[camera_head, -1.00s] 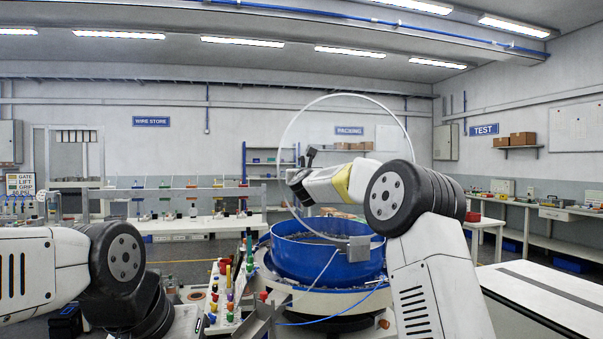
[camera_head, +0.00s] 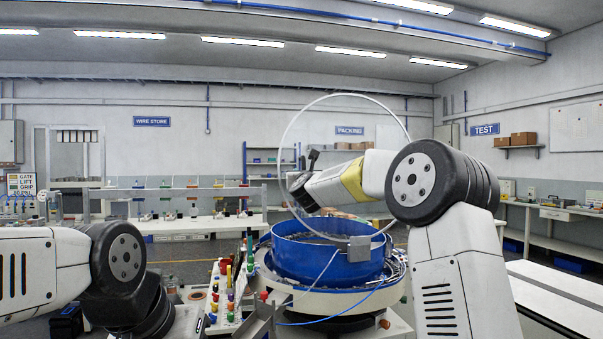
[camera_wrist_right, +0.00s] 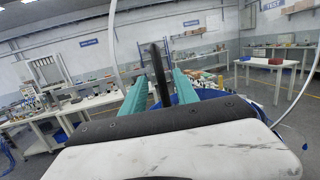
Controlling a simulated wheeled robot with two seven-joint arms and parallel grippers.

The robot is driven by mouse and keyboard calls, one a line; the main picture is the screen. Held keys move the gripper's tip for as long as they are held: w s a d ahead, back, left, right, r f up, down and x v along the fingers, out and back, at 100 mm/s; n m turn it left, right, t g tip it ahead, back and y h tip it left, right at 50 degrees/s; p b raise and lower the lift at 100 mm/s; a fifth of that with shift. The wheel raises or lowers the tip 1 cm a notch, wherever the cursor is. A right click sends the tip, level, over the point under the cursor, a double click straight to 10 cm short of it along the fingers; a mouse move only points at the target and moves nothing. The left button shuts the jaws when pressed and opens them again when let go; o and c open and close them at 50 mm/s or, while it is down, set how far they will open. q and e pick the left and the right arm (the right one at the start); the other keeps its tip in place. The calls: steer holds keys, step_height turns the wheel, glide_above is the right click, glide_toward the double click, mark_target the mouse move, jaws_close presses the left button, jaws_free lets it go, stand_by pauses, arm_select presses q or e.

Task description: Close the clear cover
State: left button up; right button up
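The clear cover (camera_head: 283,150) is a see-through disc with a thin pale rim. It stands raised, nearly upright, above the blue bowl (camera_head: 300,262), with its lower edge by a grey block (camera_head: 359,248) on the bowl's rim. In the right wrist view, pale rim arcs of the cover (camera_wrist_right: 112,38) pass on both sides. My right gripper (camera_head: 300,192) overlaps the cover's lower left part in the head view; I cannot tell whether it touches. Its teal fingers (camera_wrist_right: 160,78) are apart, with a dark upright bar between them. My left gripper is out of view.
A rack of coloured parts (camera_head: 228,290) stands left of the bowl. A blue cable (camera_head: 325,320) runs in front of the bowl. A white table (camera_head: 560,300) is at the right. Above the bowl, the space around the cover is open.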

steer(key=shift+s+f, duration=0.15)
steer(key=shift+s, duration=0.6)
steer(key=shift+s+f, duration=0.15)
steer(key=shift+s, duration=0.6)
